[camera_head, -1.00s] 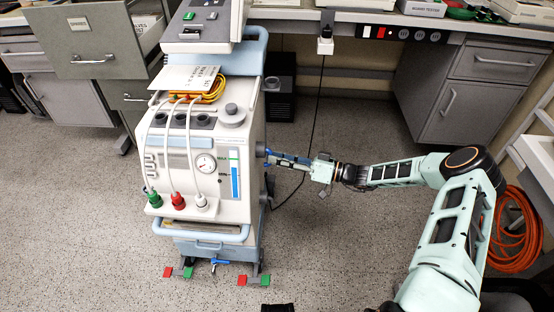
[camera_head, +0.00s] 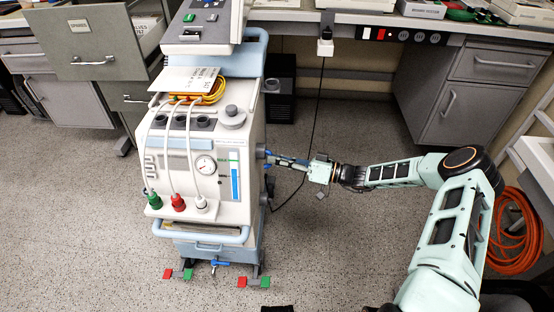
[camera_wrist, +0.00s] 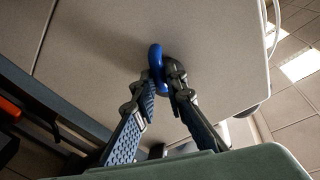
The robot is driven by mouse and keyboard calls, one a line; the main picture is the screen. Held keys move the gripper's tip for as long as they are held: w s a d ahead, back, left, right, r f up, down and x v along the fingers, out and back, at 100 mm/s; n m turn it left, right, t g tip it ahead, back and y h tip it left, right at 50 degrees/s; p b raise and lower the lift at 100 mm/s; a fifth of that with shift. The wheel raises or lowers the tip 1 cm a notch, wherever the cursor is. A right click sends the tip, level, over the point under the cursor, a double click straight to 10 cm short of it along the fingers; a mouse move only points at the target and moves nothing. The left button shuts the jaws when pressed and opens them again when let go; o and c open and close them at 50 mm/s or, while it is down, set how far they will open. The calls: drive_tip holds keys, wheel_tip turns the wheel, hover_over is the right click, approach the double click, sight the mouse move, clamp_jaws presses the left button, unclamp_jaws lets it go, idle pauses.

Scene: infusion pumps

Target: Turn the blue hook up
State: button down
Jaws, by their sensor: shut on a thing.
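The blue hook (camera_wrist: 155,58) shows in the wrist view on the pale side panel of the pump machine (camera_wrist: 95,40). My gripper (camera_wrist: 160,85) has its two fingertips at the hook, one on each side, and is shut on it. The fingertips hide part of the hook and its mount. In the head view the pump machine (camera_head: 205,165) stands upright left of centre. My gripper (camera_head: 272,160) reaches its right side from the right. The hook is too small there to tell its angle.
A grey drawer cabinet (camera_head: 100,50) stands at the left and a bench with grey cupboards (camera_head: 455,110) at the back. A black cable (camera_head: 318,110) hangs behind my arm. An orange hose coil (camera_head: 518,235) lies at the right. The floor in front is clear.

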sight(265, 150)
drive_tip(key=shift+r, duration=0.1)
wheel_tip(265, 150, up, 3)
drive_tip(key=m+g, duration=0.1)
drive_tip(key=m, duration=0.4)
drive_tip(key=m+g+h, duration=0.1)
drive_tip(key=m+g, duration=0.1)
drive_tip(key=m, duration=0.3)
drive_tip(key=m+g+h+p, duration=0.1)
drive_tip(key=m, duration=0.4)
drive_tip(key=shift+m, duration=0.3)
drive_tip(key=m, duration=0.1)
drive_tip(key=m+g+b, duration=0.1)
drive_tip(key=shift+w+r+m, duration=0.2)
drive_tip(key=shift+w+m, duration=0.1)
drive_tip(key=shift+m, duration=0.1)
drive_tip(key=m+b, duration=0.1)
drive_tip(key=m+g+b, duration=0.1)
drive_tip(key=m, duration=0.1)
drive_tip(key=shift+w+d+r+m+g+y, duration=0.1)
drive_tip(key=shift+w+m+g+y, duration=0.2)
drive_tip(key=shift+w, duration=0.1)
drive_tip(key=shift+w+r+m+g+b, duration=0.1)
drive_tip(key=shift+w+m+g+b, duration=0.1)
drive_tip(key=shift+m+b, duration=0.5)
drive_tip(key=shift+w+m+g+b, duration=0.15)
drive_tip(key=shift+m+b, duration=0.35)
drive_tip(key=shift+m, duration=0.3)
drive_tip(key=shift+y, duration=0.3)
